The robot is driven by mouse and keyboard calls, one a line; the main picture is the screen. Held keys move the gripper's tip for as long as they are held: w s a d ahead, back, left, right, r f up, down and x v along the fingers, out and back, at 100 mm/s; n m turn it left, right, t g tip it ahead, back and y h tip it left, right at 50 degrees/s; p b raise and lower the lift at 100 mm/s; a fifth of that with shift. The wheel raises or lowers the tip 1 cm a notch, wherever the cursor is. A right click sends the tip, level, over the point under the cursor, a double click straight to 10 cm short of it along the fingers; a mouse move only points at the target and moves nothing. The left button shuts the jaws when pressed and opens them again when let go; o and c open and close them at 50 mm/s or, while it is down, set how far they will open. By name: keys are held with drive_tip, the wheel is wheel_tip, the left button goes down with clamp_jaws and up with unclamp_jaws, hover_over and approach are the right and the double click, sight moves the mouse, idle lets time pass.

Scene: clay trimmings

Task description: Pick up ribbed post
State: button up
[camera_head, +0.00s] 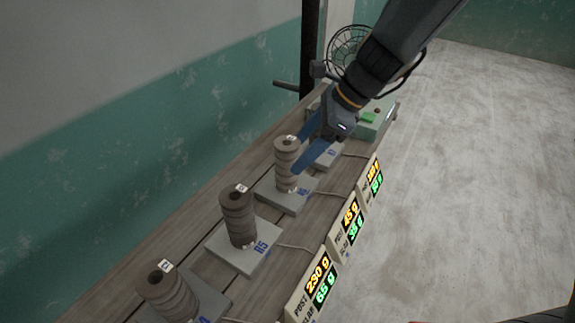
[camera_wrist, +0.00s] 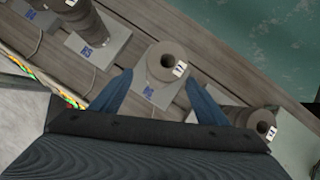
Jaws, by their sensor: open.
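Several grey-brown ribbed posts stand upright on pale square slabs along a bench. One ribbed post (camera_head: 286,157) stands on a slab (camera_head: 287,200) marked with blue lettering, with a small white tag at its top. In the wrist view the same post (camera_wrist: 165,64) shows from above with a dark hole in its top. My gripper (camera_head: 297,153) is open, its two blue fingers beside this post. In the wrist view the fingertips (camera_wrist: 160,73) lie on either side of it. I cannot tell whether they touch it.
A post (camera_head: 238,218) on slab R5 and another post (camera_head: 168,292) stand nearer. Another post (camera_wrist: 255,121) shows beyond in the wrist view. Lit displays (camera_head: 318,282) line the bench's right edge, with thin cables. A green box (camera_head: 374,122) and a fan (camera_head: 348,45) are behind. The floor is clear.

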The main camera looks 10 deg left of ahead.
sight(278, 163)
drive_tip(key=shift+w+a+m, duration=0.15)
drive_tip(key=shift+a+m, duration=0.15)
drive_tip(key=shift+a, duration=0.3)
drive_tip(key=shift+a+f, duration=0.25)
drive_tip(key=shift+a, duration=0.05)
drive_tip(key=shift+a+p+x, duration=0.25)
drive_tip(key=shift+p+x, duration=0.4)
drive_tip(key=shift+x, duration=2.8)
drive_tip(key=shift+r, duration=0.2)
drive_tip(key=c, duration=1.6)
